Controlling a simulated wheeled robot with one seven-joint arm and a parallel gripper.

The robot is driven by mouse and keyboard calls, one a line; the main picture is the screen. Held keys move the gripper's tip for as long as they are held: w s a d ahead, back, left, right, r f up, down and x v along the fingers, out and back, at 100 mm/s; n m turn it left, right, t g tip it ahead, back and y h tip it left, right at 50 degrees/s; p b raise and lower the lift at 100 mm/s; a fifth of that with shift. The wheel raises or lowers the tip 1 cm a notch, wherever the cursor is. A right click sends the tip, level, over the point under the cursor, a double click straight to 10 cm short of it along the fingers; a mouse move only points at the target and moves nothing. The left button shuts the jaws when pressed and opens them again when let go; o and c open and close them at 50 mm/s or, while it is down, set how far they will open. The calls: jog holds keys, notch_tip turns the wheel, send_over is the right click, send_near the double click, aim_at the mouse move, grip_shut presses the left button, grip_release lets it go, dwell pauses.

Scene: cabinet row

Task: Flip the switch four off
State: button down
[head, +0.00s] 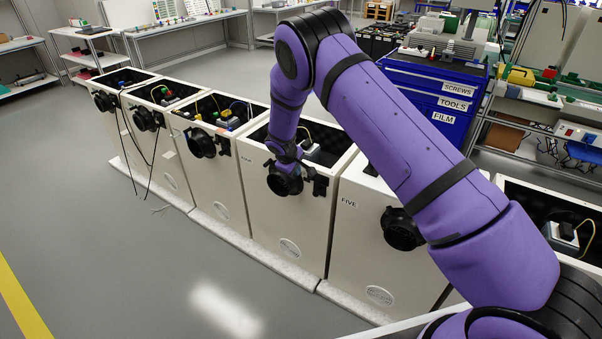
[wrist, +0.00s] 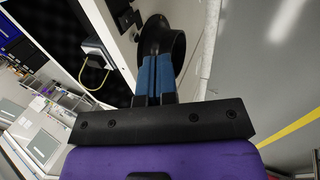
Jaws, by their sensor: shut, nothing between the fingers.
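The cabinet (head: 300,222) under my gripper is a tall, open-topped white box, directly left of the one marked FIVE. On its front are a black round fitting (head: 285,184) and a small black part (head: 320,186) to its right, which may be the switch; its setting is too small to read. In the wrist view the round fitting (wrist: 178,45) is a black ring, with a small black part (wrist: 124,16) to its left. My gripper (wrist: 156,58) is shut and empty, its blue fingertips at the ring and partly covering it. Contact cannot be told.
Similar cabinets stand in a row on both sides, including cabinet FIVE (head: 349,245) on the right. A grey box with a yellow cable (head: 309,147) sits inside the cabinet. Black cables (head: 150,165) hang at the left. The floor (head: 130,265) in front is clear.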

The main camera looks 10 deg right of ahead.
aim_at(310, 178)
jog(key=shift+w+d+f, duration=0.9)
jog(key=shift+f, duration=0.4)
jog(key=shift+w+d+f, duration=0.95)
jog(key=shift+f, duration=0.4)
jog(key=shift+w+d+f, duration=0.9)
jog(key=shift+f, duration=0.4)
jog(key=shift+w+d+r, duration=0.15)
jog(key=shift+w+d, duration=0.1)
jog(key=shift+d, duration=0.05)
jog(key=shift+r, duration=0.1)
jog(key=shift+r, duration=0.65)
